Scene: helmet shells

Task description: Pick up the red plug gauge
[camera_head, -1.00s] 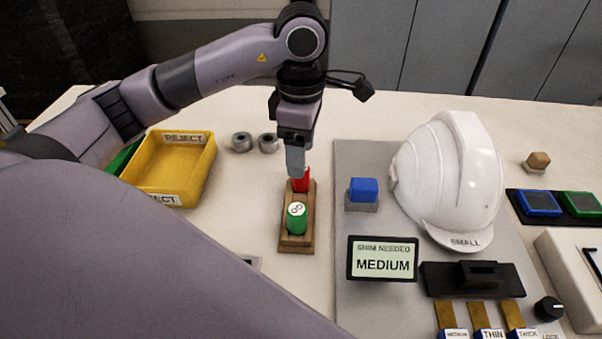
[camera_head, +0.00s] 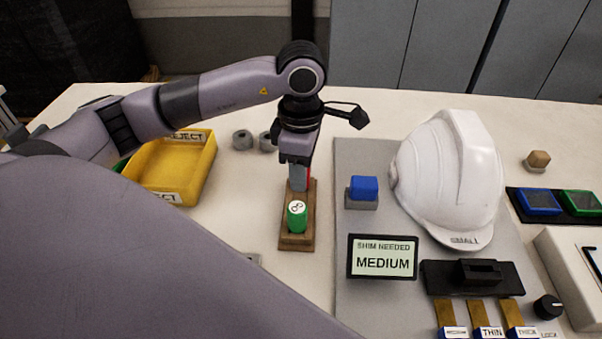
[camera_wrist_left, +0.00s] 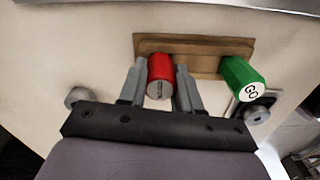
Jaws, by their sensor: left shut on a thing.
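The red plug gauge (camera_wrist_left: 160,76) stands at one end of a wooden holder (camera_wrist_left: 205,64), between the fingers of my left gripper (camera_wrist_left: 161,85). The fingers are shut on it in the left wrist view. In the head view my left gripper (camera_head: 299,180) comes down over the far end of the holder (camera_head: 297,243) and hides most of the red gauge (camera_head: 309,176). The green plug gauge (camera_head: 297,216), marked GO, stands upright in the near end of the holder; it also shows in the left wrist view (camera_wrist_left: 241,78). My right gripper is not in view.
A yellow reject bin (camera_head: 175,168) stands left of the holder, with two grey rings (camera_head: 243,140) behind. To the right, a grey mat holds a blue block (camera_head: 363,189), a white helmet (camera_head: 450,175) and a display (camera_head: 382,258) reading MEDIUM. Bare table lies between holder and bin.

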